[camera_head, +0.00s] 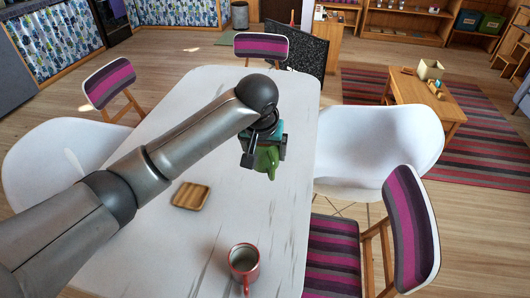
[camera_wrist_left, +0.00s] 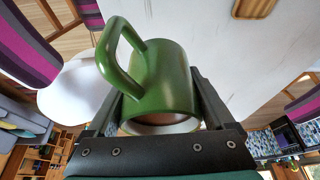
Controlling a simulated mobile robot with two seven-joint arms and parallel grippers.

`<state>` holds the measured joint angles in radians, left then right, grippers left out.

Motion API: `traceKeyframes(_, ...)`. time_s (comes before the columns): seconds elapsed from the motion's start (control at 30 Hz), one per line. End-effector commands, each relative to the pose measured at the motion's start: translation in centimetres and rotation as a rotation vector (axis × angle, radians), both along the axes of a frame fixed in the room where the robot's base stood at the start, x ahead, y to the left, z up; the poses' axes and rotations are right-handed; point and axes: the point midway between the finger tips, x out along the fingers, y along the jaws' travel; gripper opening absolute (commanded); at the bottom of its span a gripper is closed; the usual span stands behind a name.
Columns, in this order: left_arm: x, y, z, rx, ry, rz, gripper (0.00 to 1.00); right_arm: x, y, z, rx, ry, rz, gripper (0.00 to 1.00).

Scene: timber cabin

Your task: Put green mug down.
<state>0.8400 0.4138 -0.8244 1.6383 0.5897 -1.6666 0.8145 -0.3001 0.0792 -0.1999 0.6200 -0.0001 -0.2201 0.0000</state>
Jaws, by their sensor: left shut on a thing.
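My left gripper (camera_head: 264,150) is over the right part of the white table (camera_head: 215,240), shut on the green mug (camera_head: 266,160). In the left wrist view the green mug (camera_wrist_left: 165,82) sits between the two fingers of my left gripper (camera_wrist_left: 160,105), with its handle pointing up and left in the picture. Part of the mug is hidden by the gripper in the head view. I cannot tell for sure whether the mug's base touches the table. My right gripper is not in view.
A red mug (camera_head: 244,264) stands near the table's front edge. A small wooden tray (camera_head: 190,195) lies left of the green mug; it also shows in the left wrist view (camera_wrist_left: 254,8). White chairs (camera_head: 385,145) and striped chairs (camera_head: 405,225) surround the table. The tabletop between these objects is clear.

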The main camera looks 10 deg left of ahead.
Motion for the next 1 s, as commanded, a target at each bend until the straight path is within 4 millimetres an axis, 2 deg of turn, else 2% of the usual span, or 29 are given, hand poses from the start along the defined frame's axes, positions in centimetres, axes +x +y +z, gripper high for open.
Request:
traceKeyframes(0.3,0.0,0.0,0.4,-0.003,-0.005,0.0,0.0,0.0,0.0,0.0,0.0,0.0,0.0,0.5)
traceKeyframes(0.47,-0.4,0.4,1.4,-0.011,-0.011,-0.001,0.0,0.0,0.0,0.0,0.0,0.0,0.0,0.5)
traceKeyframes(0.67,-2.3,1.6,3.9,-0.028,-0.02,-0.004,0.0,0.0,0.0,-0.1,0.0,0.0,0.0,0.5)
traceKeyframes(1.0,-7.2,3.7,7.8,-0.022,-0.017,-0.028,0.0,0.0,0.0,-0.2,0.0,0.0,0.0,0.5)
